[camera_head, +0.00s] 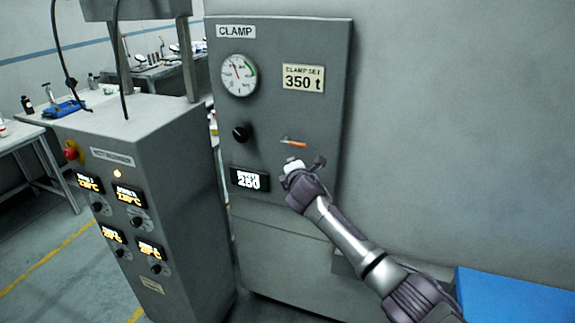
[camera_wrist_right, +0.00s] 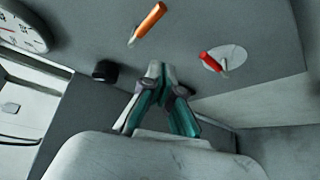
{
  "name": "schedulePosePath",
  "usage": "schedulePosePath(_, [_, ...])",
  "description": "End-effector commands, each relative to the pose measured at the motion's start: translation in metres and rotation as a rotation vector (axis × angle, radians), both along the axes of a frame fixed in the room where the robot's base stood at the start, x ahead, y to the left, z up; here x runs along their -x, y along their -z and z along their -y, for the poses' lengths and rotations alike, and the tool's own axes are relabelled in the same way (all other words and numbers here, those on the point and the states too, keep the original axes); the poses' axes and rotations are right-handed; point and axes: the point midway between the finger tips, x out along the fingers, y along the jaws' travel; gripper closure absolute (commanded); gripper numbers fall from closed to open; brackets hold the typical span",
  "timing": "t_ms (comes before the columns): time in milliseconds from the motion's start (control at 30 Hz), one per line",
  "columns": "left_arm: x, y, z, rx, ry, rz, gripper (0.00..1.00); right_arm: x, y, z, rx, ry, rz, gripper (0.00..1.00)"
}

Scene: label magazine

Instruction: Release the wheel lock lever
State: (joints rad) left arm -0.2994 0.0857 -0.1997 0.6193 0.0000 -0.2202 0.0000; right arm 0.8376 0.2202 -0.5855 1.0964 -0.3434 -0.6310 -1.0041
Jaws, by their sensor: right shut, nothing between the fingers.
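A lever with an orange handle (camera_head: 297,144) is on the front of the grey clamp cabinet; it also shows in the right wrist view (camera_wrist_right: 149,20). A second lever with a red handle (camera_wrist_right: 210,60) sits on a pale round plate in the wrist view; my gripper or hand seems to hide it in the head view. I cannot tell which of the two is the wheel lock lever. My right gripper (camera_head: 293,166) is shut and empty, just below the orange lever in the head view. In the wrist view its fingertips (camera_wrist_right: 160,72) are apart from both levers.
The clamp cabinet (camera_head: 285,225) carries a gauge (camera_head: 239,75), a black knob (camera_head: 241,133) and a digital display (camera_head: 249,180). A grey console (camera_head: 135,180) with several displays and knobs stands at left. A blue surface (camera_head: 510,300) lies at lower right.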

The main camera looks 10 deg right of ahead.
Motion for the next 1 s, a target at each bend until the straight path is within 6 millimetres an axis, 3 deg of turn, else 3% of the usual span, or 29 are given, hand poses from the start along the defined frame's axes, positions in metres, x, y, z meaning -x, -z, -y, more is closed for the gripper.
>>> schedulePosePath(300, [0.0,0.006,0.009,0.011,-0.003,0.0,0.4,0.026,-0.016,-0.018,0.0,-0.001,-0.002,1.0])
schedulePosePath(733, [0.0,0.006,0.006,0.007,-0.001,0.0,0.4,0.029,-0.016,-0.019,-0.003,-0.001,-0.005,1.0])
schedulePosePath(867, [0.0,0.008,0.006,0.007,-0.001,0.0,0.4,0.033,0.017,-0.017,-0.047,0.008,-0.047,1.0])
schedulePosePath(967, [0.0,0.011,0.005,0.005,-0.001,0.001,0.4,0.044,0.074,-0.012,-0.132,0.028,-0.117,1.0])
schedulePosePath(1000, [0.0,0.013,0.004,0.005,-0.001,0.001,0.4,0.051,0.103,-0.009,-0.175,0.041,-0.154,1.0])
